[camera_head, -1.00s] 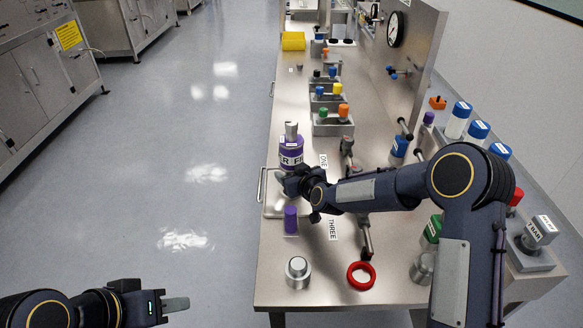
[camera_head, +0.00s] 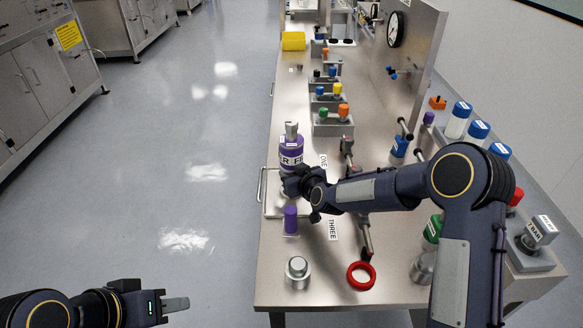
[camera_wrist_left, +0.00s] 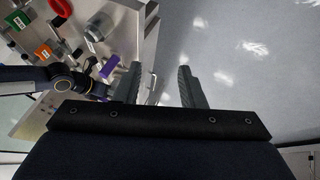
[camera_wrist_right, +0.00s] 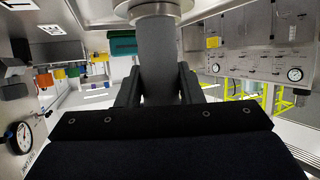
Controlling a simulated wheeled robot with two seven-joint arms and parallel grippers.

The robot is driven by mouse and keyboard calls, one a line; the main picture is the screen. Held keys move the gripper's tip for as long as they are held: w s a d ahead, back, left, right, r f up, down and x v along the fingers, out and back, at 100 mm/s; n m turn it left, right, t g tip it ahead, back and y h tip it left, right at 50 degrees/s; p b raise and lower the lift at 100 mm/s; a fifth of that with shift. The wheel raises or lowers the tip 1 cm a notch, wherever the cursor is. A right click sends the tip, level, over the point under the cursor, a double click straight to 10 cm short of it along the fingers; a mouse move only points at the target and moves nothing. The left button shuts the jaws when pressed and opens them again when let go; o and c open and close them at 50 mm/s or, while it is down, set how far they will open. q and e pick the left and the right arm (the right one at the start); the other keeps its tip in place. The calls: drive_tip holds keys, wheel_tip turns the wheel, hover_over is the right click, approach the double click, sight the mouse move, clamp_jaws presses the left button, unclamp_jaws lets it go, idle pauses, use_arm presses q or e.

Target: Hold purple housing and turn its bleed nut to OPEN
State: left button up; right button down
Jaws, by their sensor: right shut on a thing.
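The purple housing (camera_head: 291,156) stands upright near the left edge of the bench, with a white lettered band and a grey nut-like top (camera_head: 291,130). My right gripper (camera_head: 289,184) is at its lower part, and the arm hides some of it. In the right wrist view the fingers (camera_wrist_right: 157,88) are shut around a grey cylinder (camera_wrist_right: 157,60) under a wider pale rim. It seems to be part of the housing. I cannot read an OPEN mark. My left gripper (camera_head: 175,304) is open and empty beyond the bench's left edge, its fingers apart in the left wrist view (camera_wrist_left: 157,85).
A grey round part (camera_head: 298,270) and a red ring (camera_head: 361,275) lie near the bench's front. Grey blocks with coloured caps (camera_head: 333,122) stand behind. The floor at left is clear.

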use_arm(q)
drive_tip(key=o, duration=0.3)
drive_tip(key=shift+w+r, duration=0.15)
drive_tip(key=shift+w, duration=0.05)
drive_tip(key=w+d+r+n+g+h, duration=0.1)
drive_tip(key=w+d+r+n+h, duration=0.15)
drive_tip(key=w+r+n, duration=0.4)
drive_tip(key=n+h, duration=1.1)
drive_tip(key=n, duration=0.2)
approach(291, 122)
drive_tip(key=shift+m+g, duration=0.25)
drive_tip(key=shift+g, duration=0.05)
drive_tip(key=x, duration=0.6)
drive_tip(key=f+x, duration=0.1)
drive_tip(key=x, duration=0.3)
drive_tip(key=shift+w, duration=0.15)
drive_tip(key=shift+c, duration=0.2)
